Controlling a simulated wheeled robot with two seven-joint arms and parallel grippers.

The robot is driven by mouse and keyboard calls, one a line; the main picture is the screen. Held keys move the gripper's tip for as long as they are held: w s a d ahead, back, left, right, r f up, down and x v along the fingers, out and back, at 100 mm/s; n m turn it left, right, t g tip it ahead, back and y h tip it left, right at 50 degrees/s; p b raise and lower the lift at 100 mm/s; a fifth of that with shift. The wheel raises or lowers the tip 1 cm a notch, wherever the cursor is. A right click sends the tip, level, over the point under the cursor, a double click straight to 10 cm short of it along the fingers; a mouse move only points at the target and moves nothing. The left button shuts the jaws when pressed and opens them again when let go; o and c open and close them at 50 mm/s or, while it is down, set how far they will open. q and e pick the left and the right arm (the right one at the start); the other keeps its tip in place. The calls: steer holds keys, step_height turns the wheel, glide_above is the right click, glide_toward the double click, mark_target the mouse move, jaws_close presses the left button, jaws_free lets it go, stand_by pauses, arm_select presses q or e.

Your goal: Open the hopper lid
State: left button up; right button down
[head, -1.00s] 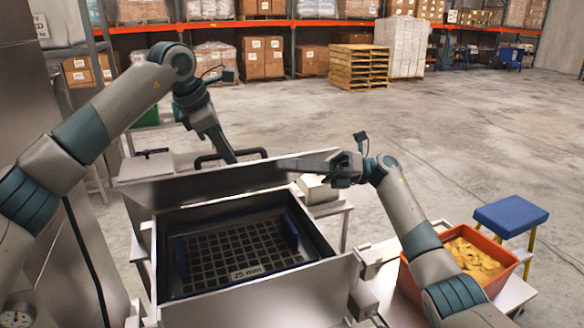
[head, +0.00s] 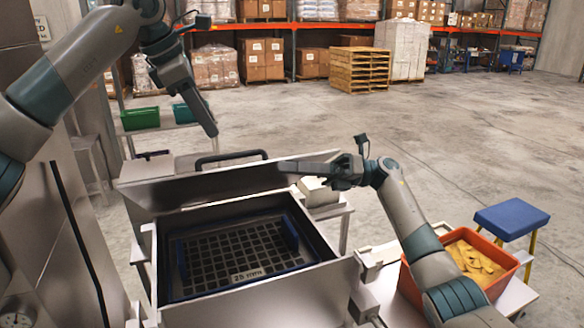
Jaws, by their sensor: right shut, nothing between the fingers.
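The hopper lid (head: 215,188) is a grey metal panel standing raised along the far side of the hopper (head: 310,279). Its dark bar handle (head: 231,157) shows just beyond the lid's top edge. The hopper mouth is open, showing a dark grid (head: 235,250) with a "25 mm" label. My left gripper (head: 212,132) hangs in the air above the handle, apart from it; its fingers are seen edge-on and their opening is unclear. My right gripper (head: 284,165) is shut and empty, pointing left along the lid's upper right edge; whether it touches the lid is unclear.
An orange-red bin (head: 517,262) of yellow pieces stands at the right, beside a blue-topped stool (head: 511,215). Green (head: 139,118) and blue bins sit on a stand behind left. A metal cabinet is at the left. Open floor lies beyond, with pallets and racks far back.

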arm_select(q)
steer(key=shift+s+a+r, duration=0.15)
steer(key=shift+r, duration=0.35)
arm_select(e)
steer(key=shift+w+f, duration=0.1)
steer(key=shift+f, duration=0.3)
arm_select(q)
steer(key=shift+f, duration=0.1)
